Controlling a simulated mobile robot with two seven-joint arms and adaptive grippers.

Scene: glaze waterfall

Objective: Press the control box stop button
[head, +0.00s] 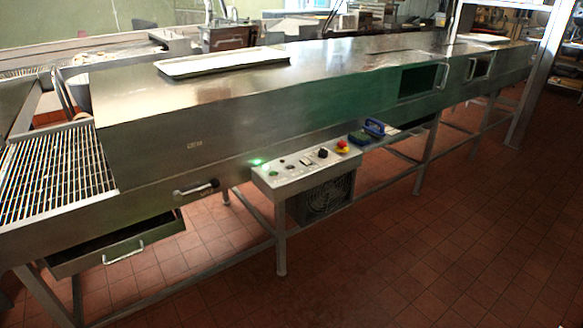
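The control box (283,181) is a grey metal panel with a sloped top, fixed low on the near side of a long steel glaze waterfall machine (250,105). A red mushroom-shaped button (342,146) on a yellow base sits at its right end and looks like the stop button. A black knob (323,153), some small buttons and a lit green lamp (256,162) are also on the panel. Neither of my grippers is in the head view, and nothing touches the box.
A wire-grid conveyor (60,172) and a pulled-out drawer (125,243) are at the left. A steel leg (281,240) stands below the box. A blue-handled object (374,127) lies right of the red button. The tiled floor (420,255) in front is clear.

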